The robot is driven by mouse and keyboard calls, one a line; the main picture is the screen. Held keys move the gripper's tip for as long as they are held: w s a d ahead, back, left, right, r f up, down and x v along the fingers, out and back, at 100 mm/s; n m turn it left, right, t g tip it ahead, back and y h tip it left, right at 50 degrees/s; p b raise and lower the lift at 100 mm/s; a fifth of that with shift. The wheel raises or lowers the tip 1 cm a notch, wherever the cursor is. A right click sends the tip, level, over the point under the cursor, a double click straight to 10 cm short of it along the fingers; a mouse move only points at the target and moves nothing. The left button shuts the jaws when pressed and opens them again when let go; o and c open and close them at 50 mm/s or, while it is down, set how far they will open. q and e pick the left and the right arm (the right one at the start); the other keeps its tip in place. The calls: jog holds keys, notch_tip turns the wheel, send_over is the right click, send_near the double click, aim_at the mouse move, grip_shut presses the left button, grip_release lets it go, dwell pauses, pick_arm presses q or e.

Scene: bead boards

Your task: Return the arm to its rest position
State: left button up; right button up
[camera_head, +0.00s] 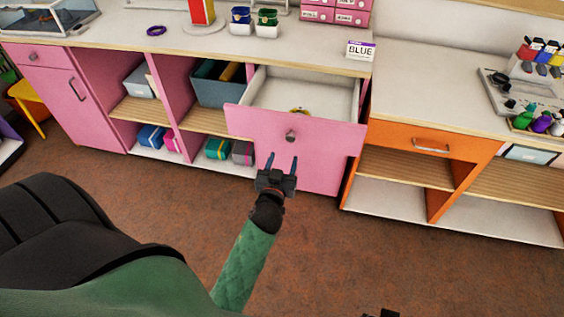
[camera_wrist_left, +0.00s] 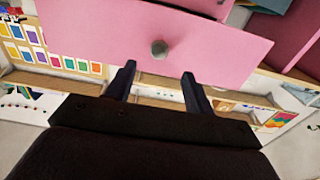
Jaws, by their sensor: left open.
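My left gripper (camera_head: 282,165) is open and empty. It is in front of and below the knob (camera_head: 290,135) of a pulled-out pink drawer (camera_head: 335,139), apart from it. In the left wrist view the two dark fingers of the gripper (camera_wrist_left: 159,80) stand apart, with the round knob (camera_wrist_left: 159,49) beyond them on the pink drawer front (camera_wrist_left: 215,55). A small yellowish ring-like item (camera_head: 299,111) lies inside the drawer, partly hidden by its front. My right gripper cannot be made out; only a small dark piece shows at the bottom edge of the head view.
The pink cabinet's counter (camera_head: 200,42) holds a purple ring (camera_head: 156,31), small jars (camera_head: 266,23) and a BLUE sign (camera_head: 360,51). An orange cabinet (camera_head: 410,137) stands to the right, with bottles and a tray on top. The brown floor (camera_head: 350,260) in front is clear.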

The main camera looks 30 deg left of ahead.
jog(key=shift+w+r, duration=0.15)
jog(key=shift+w, duration=0.1)
pick_arm(q)
jog(key=s+d+f+m+g+h, duration=0.1)
jog(key=s+d+f+g, duration=0.3)
jog(key=s, duration=0.4)
jog(key=s+d+f+m+g+h, duration=0.2)
jog(key=s+d+f+g+h, duration=0.1)
jog(key=s, duration=0.6)
jog(key=s+d+f+m+g+h, duration=0.2)
jog(key=s+d+f+g, duration=0.3)
jog(key=s+d+g, duration=0.2)
jog(key=shift+s+d+f+g, duration=0.25)
jog(key=shift+s+g, duration=0.35)
jog(key=shift+s, duration=0.6)
pick_arm(e)
jog(key=shift+s+d+r+g+h, duration=0.15)
jog(key=shift+s+d+r, duration=0.15)
jog(key=shift+d, duration=0.3)
jog(key=shift+s+d+r+g+h, duration=0.15)
jog(key=shift+s+d+r, duration=0.15)
jog(key=shift+d, duration=0.25)
pick_arm(q)
jog(key=shift+a, duration=0.1)
pick_arm(e)
jog(key=shift+f, duration=0.1)
jog(key=shift+s+d+f, duration=0.1)
jog(key=shift+s+f, duration=0.15)
jog(key=shift+w+a+r, duration=0.1)
jog(key=shift+a+r, duration=0.1)
